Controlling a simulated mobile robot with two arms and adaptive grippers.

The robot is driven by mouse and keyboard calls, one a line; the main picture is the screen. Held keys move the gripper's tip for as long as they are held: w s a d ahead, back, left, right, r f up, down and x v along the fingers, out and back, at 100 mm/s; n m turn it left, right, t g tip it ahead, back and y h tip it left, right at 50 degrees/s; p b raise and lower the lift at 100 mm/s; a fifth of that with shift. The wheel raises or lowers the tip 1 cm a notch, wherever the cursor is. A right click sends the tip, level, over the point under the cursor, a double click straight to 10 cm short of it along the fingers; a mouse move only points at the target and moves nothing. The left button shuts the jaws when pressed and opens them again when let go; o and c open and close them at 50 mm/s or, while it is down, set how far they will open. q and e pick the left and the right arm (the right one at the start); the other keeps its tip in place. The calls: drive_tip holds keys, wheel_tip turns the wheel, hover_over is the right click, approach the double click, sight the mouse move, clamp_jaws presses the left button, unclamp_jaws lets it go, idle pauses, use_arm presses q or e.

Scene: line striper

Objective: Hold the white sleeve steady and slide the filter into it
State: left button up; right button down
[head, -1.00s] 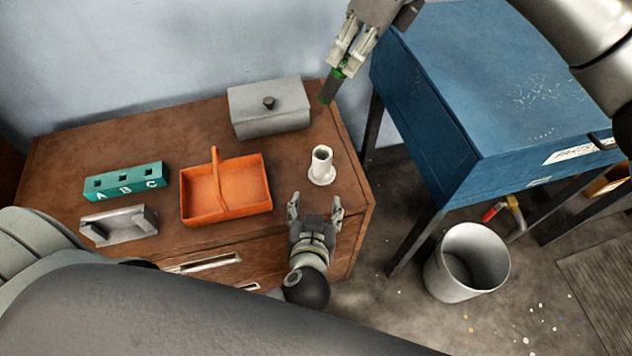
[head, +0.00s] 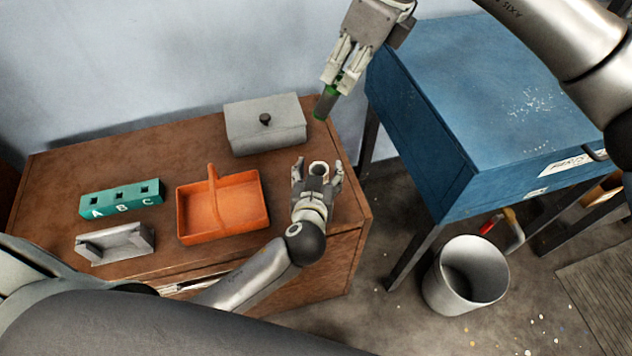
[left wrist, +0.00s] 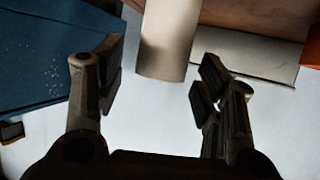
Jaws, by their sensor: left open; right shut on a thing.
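The white sleeve (head: 319,168) stands on the right part of the brown cabinet top, its open mouth facing up. My left gripper (head: 318,172) is open, with a finger on either side of the sleeve in the head view. In the left wrist view the sleeve (left wrist: 169,40) shows between the open fingers (left wrist: 155,85), apart from both. The sleeve's lower part is hidden by my gripper in the head view. My right gripper (head: 334,84) is shut on the filter (head: 325,103), a dark grey cylinder with a green band, held tilted in the air above and behind the sleeve.
On the brown cabinet (head: 110,155) are a grey lidded box (head: 265,135), an orange basket (head: 192,210), a teal A-B-C block (head: 121,197) and a grey metal tray (head: 115,243). A blue cabinet (head: 470,90) stands right, with a grey bin (head: 465,275) on the floor.

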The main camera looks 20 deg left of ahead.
sight(320, 106)
use_arm(q)
drive_tip(key=shift+x, duration=0.85)
drive_tip(key=shift+s, duration=0.1)
drive_tip(key=shift+c, duration=0.2)
drive_tip(key=c, duration=1.1)
use_arm(e)
drive_tip(key=a+f+m+h, duration=0.1)
drive_tip(key=f, duration=0.1)
drive_tip(key=a+f+m+h, duration=0.1)
drive_tip(key=f, duration=0.2)
drive_tip(key=a+f+m+h, duration=0.1)
drive_tip(key=a+f, duration=0.1)
drive_tip(key=f, duration=0.1)
drive_tip(key=shift+w+f+g+h, duration=0.2)
drive_tip(key=shift+w+g+h, duration=0.1)
drive_tip(key=shift+h, duration=0.1)
drive_tip(key=shift+f+m, duration=0.3)
drive_tip(key=shift+f, duration=2.85)
